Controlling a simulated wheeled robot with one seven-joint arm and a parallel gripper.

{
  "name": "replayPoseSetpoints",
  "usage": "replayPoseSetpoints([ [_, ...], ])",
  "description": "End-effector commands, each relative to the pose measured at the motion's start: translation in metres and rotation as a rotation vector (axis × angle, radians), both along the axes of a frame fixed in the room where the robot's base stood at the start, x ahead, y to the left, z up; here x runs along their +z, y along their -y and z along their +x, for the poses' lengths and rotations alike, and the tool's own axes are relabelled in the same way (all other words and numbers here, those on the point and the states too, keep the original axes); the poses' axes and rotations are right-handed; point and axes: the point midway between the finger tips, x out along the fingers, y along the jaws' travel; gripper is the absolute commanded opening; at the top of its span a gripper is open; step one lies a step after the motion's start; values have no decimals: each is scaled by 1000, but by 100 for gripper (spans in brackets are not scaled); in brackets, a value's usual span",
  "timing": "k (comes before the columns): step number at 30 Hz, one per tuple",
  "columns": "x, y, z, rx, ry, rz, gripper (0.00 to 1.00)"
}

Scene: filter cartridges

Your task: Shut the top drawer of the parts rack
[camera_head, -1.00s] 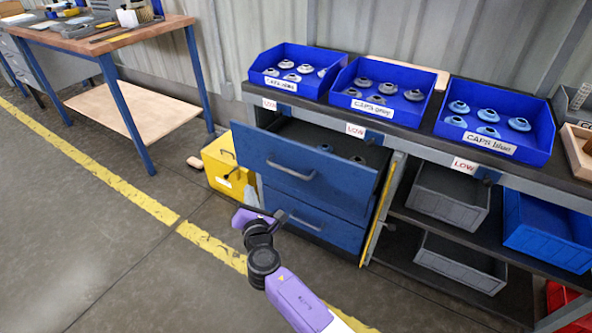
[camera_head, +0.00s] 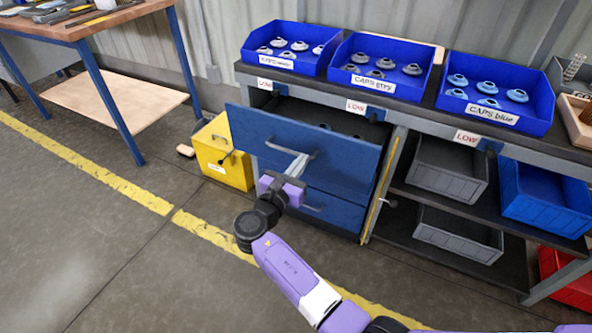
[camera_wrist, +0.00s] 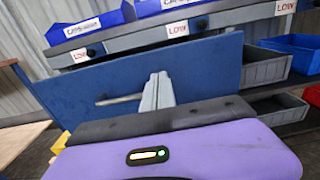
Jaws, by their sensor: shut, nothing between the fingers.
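The top drawer (camera_head: 338,159) of the parts rack is pulled out, with its blue front standing proud of the rack. Small parts show inside it behind the front. My gripper (camera_head: 300,160) is shut and empty, its fingertips at the drawer front close to the bar handle (camera_head: 274,149). In the wrist view the gripper (camera_wrist: 158,82) points at the drawer front (camera_wrist: 205,72), just right of the handle (camera_wrist: 118,99). I cannot tell whether the fingers touch the front. The lower drawer (camera_head: 332,208) looks shut.
Blue bins of caps (camera_head: 372,68) stand on the rack top. Grey bins (camera_head: 448,165) and a blue bin (camera_head: 545,200) sit on open shelves at right. A yellow box (camera_head: 222,158) stands on the floor left of the rack. The floor in front is clear.

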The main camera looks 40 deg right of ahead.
Motion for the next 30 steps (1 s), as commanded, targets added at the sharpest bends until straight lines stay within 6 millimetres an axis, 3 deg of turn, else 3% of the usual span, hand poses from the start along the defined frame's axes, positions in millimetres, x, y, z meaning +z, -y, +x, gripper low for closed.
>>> replayPoseSetpoints([
  [6, -2, 42, 15, -3, 2, 1, 0],
  [12, -2, 69, 25, -1, 2, 1, 0],
  [18, 0, 81, 30, 1, 2, 1, 0],
  [30, 0, 84, 31, 0, 2, 1, 0],
])
